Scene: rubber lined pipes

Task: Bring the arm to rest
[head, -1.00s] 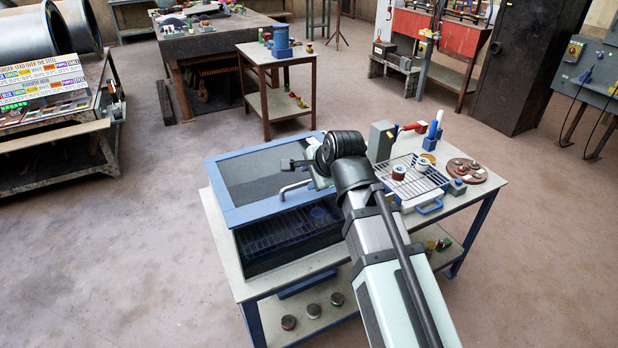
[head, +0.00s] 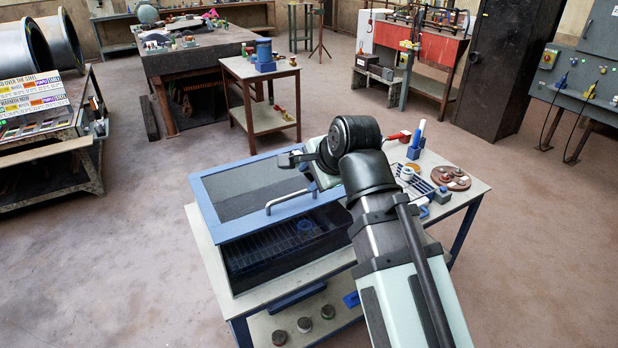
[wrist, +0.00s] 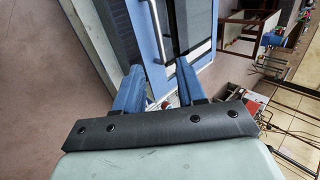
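My arm reaches over the work table (head: 212,255) in the head view, its elbow and wrist bent above the blue-framed box. My gripper (head: 292,160) shows small beyond the wrist, over the right part of the box's lid, and is mostly hidden by the arm. In the wrist view my gripper (wrist: 160,75) has two blue fingers standing apart with nothing held between them. Behind the fingers are the blue lid frame and its pale handle. I cannot tell how far the fingertips are from the lid.
The blue-framed box (head: 250,180) has a dark mesh lid, with a grey handle (head: 290,202) close to my arm. A wire rack and a round brown board (head: 451,178) lie on the table's right side. Several small round tins sit on the lower shelf.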

